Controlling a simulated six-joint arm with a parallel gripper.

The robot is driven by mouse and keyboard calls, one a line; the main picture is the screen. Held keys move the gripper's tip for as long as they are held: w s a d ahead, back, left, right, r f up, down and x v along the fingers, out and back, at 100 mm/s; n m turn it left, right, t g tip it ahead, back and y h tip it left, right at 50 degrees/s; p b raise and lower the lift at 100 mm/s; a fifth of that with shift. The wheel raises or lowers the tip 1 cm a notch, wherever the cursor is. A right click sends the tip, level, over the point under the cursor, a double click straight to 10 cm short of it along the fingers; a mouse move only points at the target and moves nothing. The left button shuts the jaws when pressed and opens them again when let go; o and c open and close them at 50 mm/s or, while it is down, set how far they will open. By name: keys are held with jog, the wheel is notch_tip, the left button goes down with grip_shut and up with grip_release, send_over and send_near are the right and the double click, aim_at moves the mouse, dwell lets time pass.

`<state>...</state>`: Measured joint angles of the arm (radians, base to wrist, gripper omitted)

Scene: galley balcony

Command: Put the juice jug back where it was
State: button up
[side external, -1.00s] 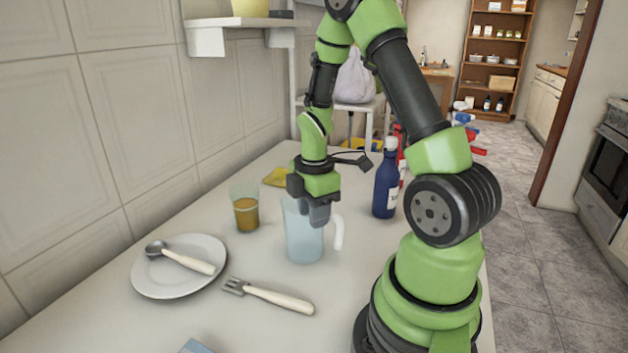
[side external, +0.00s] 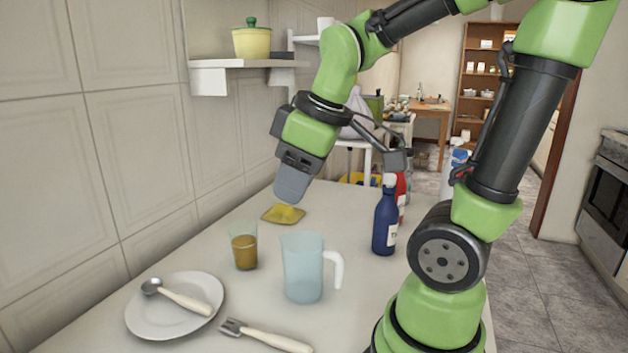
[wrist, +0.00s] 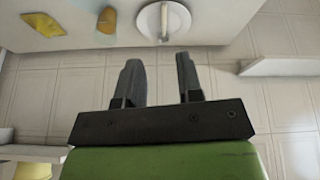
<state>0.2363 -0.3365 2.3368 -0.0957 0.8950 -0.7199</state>
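The juice jug (side external: 303,268), pale blue and see-through with a white handle on its right, stands upright on the table. It looks empty. My gripper (side external: 291,190) is in the air above and behind the jug, tilted and apart from it. In the wrist view my gripper (wrist: 158,75) has its two fingers spread with nothing between them. I cannot clearly make out the jug in the wrist view.
A glass of amber drink (side external: 244,246) stands left of the jug. A plate with a spoon (side external: 203,286) and a fork (side external: 266,338) lie in front. A blue bottle (side external: 385,222) stands right, a yellow cloth (side external: 283,214) behind. A wall shelf (side external: 208,79) is at upper left.

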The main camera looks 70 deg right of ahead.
jog(key=s+a+r+m+t+y, duration=0.2)
jog(key=s+a+m, duration=0.3)
jog(key=m, duration=0.1)
jog(key=shift+a+r+t, duration=0.25)
jog(key=shift+a+t, duration=0.15)
dwell(1.8)
